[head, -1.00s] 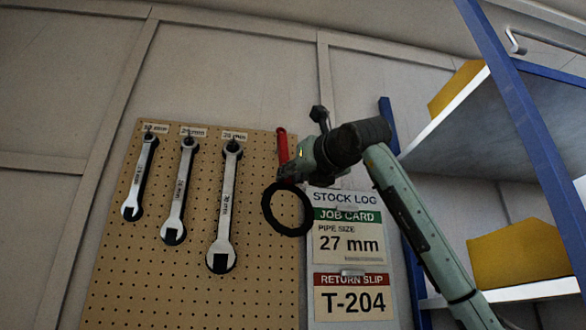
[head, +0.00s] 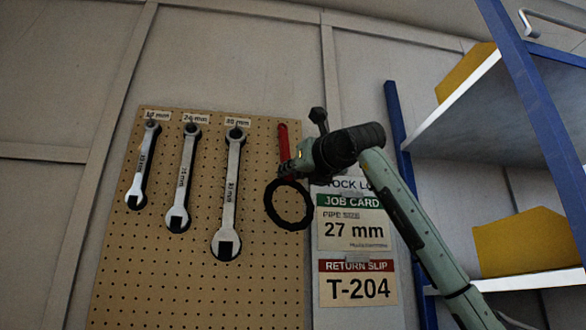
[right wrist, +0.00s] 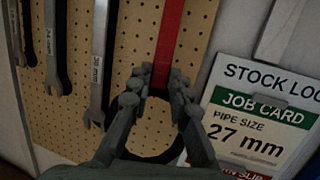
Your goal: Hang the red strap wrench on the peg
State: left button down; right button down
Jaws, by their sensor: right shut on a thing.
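The red strap wrench has a red handle (head: 284,142) pointing up and a black strap loop (head: 290,222) hanging below. My right gripper (head: 290,167) is shut on it near where the handle meets the loop, in front of the right edge of the pegboard (head: 190,285). In the right wrist view the fingers (right wrist: 160,80) close around the lower end of the red handle (right wrist: 170,35), with the black loop (right wrist: 155,153) below. Three pegs hold spanners on the board; a free peg for the strap wrench cannot be made out. My left gripper is not in view.
Three spanners hang on the pegboard, the closest being the long one (head: 230,195). A job card (head: 352,228) and return slip (head: 358,285) hang right of the board. A blue-framed shelf (head: 540,95) with yellow bins (head: 525,243) stands at the right.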

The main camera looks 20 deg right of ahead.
jog(key=shift+w+d+r, duration=0.1)
jog(key=shift+w, duration=0.3)
jog(key=shift+w+d+f, duration=0.15)
jog(key=shift+w+f, duration=0.35)
jog(key=shift+w, duration=0.1)
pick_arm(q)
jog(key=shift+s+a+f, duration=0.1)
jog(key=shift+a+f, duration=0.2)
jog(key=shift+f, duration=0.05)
pick_arm(e)
jog(key=shift+s, duration=0.1)
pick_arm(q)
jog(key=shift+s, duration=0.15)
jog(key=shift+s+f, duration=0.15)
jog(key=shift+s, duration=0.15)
